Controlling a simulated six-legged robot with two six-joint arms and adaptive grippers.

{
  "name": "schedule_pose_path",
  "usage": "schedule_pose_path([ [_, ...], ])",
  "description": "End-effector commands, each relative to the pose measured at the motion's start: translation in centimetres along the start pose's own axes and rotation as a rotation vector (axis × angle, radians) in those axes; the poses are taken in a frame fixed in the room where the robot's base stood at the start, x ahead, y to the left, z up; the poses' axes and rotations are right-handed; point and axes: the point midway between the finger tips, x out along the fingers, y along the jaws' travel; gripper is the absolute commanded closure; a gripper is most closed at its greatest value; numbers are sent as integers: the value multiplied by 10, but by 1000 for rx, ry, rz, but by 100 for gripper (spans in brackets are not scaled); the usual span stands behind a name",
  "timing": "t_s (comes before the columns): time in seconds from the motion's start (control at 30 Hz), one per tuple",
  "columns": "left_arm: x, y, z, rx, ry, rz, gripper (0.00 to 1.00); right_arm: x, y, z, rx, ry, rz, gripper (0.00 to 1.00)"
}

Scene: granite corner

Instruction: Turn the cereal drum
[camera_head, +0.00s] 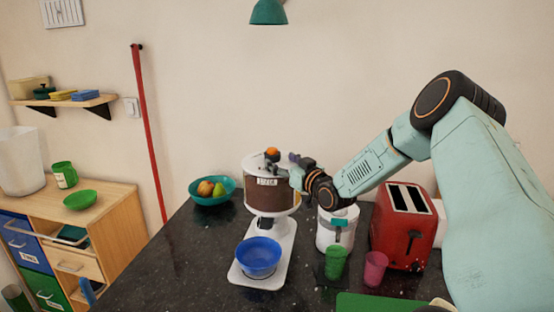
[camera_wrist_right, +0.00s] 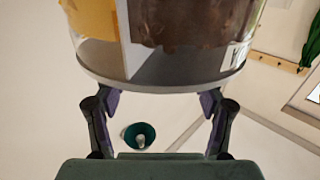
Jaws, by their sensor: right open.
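The cereal drum (camera_head: 270,193) stands upright on a white stand on the dark counter, clear-walled with brown contents and a label. An orange knob (camera_head: 272,154) is on its top. A blue bowl (camera_head: 261,256) sits on the stand's base below it. My right gripper (camera_head: 298,165) is at the drum's upper right side. In the right wrist view the drum (camera_wrist_right: 160,70) fills the top, showing yellow and brown contents beside a pale divider. There the gripper (camera_wrist_right: 157,100) is open, its fingers spread near the drum's rim; contact cannot be told. My left gripper is out of view.
A white canister (camera_head: 326,236), a red toaster (camera_head: 404,225), a green cup (camera_head: 335,262) and a pink cup (camera_head: 375,268) stand right of the drum. A teal fruit bowl (camera_head: 205,198) is behind left. The counter's front left (camera_head: 180,260) is clear.

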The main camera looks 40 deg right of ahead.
Motion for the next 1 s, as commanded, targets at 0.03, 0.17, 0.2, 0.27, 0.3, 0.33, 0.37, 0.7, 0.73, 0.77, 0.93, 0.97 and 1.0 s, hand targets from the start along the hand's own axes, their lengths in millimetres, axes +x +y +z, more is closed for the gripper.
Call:
schedule_pose_path([
  [0.03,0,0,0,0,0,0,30,-8,1,-1,7,2,2,30],
  [0.17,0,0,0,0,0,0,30,-22,1,-1,7,3,3,30],
  [0.2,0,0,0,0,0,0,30,-26,1,-1,5,3,3,30],
  [0.27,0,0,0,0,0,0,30,-30,1,-1,4,1,2,30],
  [0.3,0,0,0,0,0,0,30,-32,1,-1,4,2,2,30],
  [0.33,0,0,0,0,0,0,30,-34,1,-1,4,3,1,30],
  [0.37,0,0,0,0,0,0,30,-35,0,-1,3,3,1,30],
  [0.7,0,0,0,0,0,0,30,-39,-1,0,-1,2,-3,30],
  [0.73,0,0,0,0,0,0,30,-39,-1,0,-1,2,-3,30],
  [0.77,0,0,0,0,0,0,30,-39,-1,0,-1,2,-3,30],
  [0.93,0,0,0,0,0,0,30,-39,-1,0,-1,2,-3,30],
  [0.97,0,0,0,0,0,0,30,-39,-1,0,-1,2,-3,30],
  [1.0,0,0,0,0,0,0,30,-39,-1,0,-1,2,-3,30],
])
